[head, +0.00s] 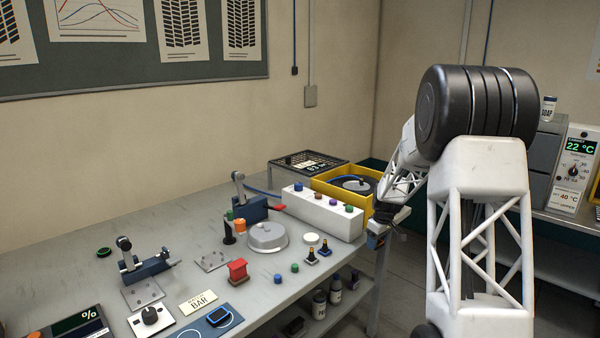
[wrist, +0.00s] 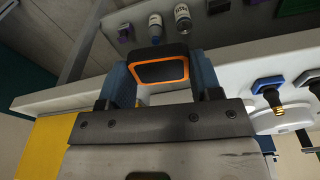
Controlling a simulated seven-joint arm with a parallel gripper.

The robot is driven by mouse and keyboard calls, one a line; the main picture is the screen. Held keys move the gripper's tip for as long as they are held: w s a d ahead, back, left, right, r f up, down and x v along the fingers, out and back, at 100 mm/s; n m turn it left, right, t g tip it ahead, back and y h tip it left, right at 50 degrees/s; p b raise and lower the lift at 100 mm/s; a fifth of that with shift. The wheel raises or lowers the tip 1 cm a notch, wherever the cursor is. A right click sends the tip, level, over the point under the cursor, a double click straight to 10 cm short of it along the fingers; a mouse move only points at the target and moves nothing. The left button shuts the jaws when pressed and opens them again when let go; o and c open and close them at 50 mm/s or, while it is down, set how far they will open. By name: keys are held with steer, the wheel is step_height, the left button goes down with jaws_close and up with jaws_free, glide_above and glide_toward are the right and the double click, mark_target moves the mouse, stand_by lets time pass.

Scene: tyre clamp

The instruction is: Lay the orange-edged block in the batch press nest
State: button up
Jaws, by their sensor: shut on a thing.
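My gripper (wrist: 162,76) has its blue fingers shut on a black block with an orange edge (wrist: 160,70) in the wrist view. The block sits between the two fingertips, with its orange-rimmed face towards the camera. In the head view my gripper (head: 376,236) is small and dark, beyond the right end of the white box and off the bench's right edge. The block is barely distinguishable there. I cannot tell for sure which fixture is the batch press nest. A sign (head: 198,302) whose lower word reads BAR lies at the bench front, near a blue plate (head: 190,331).
The bench (head: 195,235) carries two toggle clamps (head: 145,262) (head: 247,208), a grey round part (head: 267,237), a red block (head: 238,271) and small pegs. The white box (head: 320,212) with coloured knobs and a yellow bin (head: 326,188) stand near my gripper. Bottles (head: 319,304) stand on the lower shelf.

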steer(key=s+a+f+m, duration=0.2)
steer(key=s+f, duration=0.3)
steer(key=f, duration=0.6)
steer(key=s+a+f+m, duration=0.3)
steer(key=s+a+f, duration=0.1)
steer(key=f, duration=0.8)
steer(key=s+a+f+m, duration=0.2)
steer(key=s+a+f, duration=0.2)
steer(key=f, duration=0.7)
steer(key=shift+s+f+m+h, duration=0.3)
steer(key=shift+s+h, duration=0.1)
steer(key=shift+s, duration=0.55)
stand_by(1.1)
